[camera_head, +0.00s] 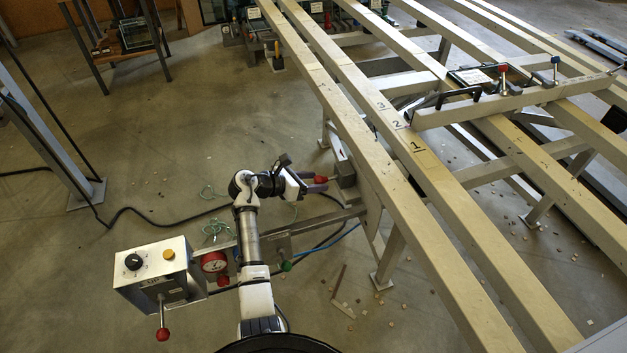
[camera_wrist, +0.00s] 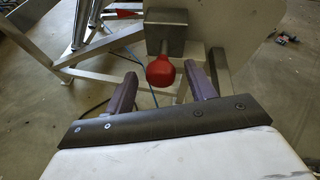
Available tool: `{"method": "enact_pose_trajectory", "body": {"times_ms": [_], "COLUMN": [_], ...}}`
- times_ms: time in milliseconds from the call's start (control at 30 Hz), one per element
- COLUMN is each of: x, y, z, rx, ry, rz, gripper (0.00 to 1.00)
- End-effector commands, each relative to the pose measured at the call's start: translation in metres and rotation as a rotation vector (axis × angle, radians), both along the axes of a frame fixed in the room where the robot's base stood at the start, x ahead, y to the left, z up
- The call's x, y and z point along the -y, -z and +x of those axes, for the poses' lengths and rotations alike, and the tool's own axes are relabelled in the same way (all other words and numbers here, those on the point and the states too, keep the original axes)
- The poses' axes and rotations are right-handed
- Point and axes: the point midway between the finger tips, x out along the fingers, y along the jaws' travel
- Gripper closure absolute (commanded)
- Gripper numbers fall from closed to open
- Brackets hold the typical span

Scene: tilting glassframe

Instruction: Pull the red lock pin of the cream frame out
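The red lock pin (camera_wrist: 160,72) has a rounded red knob and comes out of a grey metal block (camera_wrist: 166,33) in the wrist view. In the head view the red knob (camera_head: 320,179) shows at the block (camera_head: 345,174) on the side of the cream frame (camera_head: 385,187). My gripper (camera_wrist: 163,84) is open, with its two purple fingers apart. The knob appears between the fingertips in the wrist view, with clear gaps on both sides. I cannot tell how far it lies ahead of the tips. In the head view my gripper (camera_head: 313,181) is close to the knob.
A control box (camera_head: 155,275) with a red-tipped lever (camera_head: 162,334) and a red gauge (camera_head: 214,262) stand left of my arm. A rail (camera_head: 315,221) and a blue hose (camera_head: 330,245) run below my gripper. Small debris lies on the floor. The floor left of my gripper is mostly clear.

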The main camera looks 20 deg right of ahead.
Motion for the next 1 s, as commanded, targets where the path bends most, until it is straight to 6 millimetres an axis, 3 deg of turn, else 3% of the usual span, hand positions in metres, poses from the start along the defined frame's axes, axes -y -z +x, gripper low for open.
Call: {"method": "enact_pose_trajectory", "body": {"times_ms": [200,333,800,1000], "x": [0.0,-0.011,-0.102,-0.123], "y": [-0.001,-0.005,-0.041,-0.05], "z": [0.0,-0.001,-0.015,-0.019], "rx": [0.001,0.002,0.003,0.0], "ry": [0.0,-0.001,-0.002,0.0], "rz": [-0.001,-0.002,0.001,0.0], "gripper": [0.45,0.45,0.45,0.45]}}
